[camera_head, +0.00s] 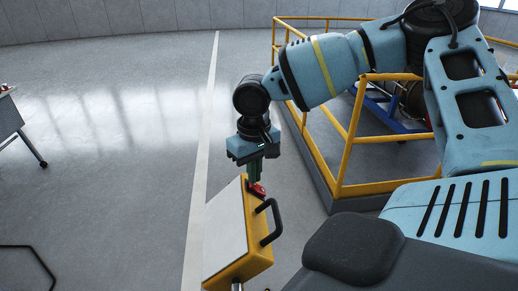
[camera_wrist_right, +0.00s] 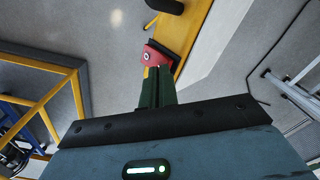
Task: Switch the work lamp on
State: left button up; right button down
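The work lamp (camera_head: 238,262) is a yellow box with a pale flat panel (camera_head: 224,232) and a black handle (camera_head: 271,222) on its right side. I cannot tell whether the panel is lit. A red switch (camera_head: 257,189) sits at its upper end; it also shows in the right wrist view (camera_wrist_right: 155,58). My right gripper (camera_head: 254,180) points down at the switch from above. Its dark green fingers (camera_wrist_right: 157,78) are together with nothing between them. The fingertips are at the switch's edge; I cannot tell whether they touch it. My left gripper is out of view.
A yellow railing (camera_head: 348,150) on a dark low base stands behind and right of the lamp. A wheeled table (camera_head: 10,118) is at the far left. The grey floor (camera_head: 110,150) left of the lamp is mostly clear, with a pale stripe running beside it.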

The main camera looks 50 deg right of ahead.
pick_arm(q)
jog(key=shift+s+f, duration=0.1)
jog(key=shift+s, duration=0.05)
pick_arm(e)
jog(key=shift+s+f, duration=0.1)
jog(key=shift+f, duration=0.2)
jog(key=shift+r, duration=0.1)
jog(key=shift+d+r, duration=0.15)
jog(key=shift+r, duration=0.75)
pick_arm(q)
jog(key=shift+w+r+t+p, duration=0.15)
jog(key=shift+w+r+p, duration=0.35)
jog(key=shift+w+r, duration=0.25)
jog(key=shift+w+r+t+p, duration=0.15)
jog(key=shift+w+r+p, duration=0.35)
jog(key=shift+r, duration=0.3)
pick_arm(e)
jog(key=shift+r, duration=2.65)
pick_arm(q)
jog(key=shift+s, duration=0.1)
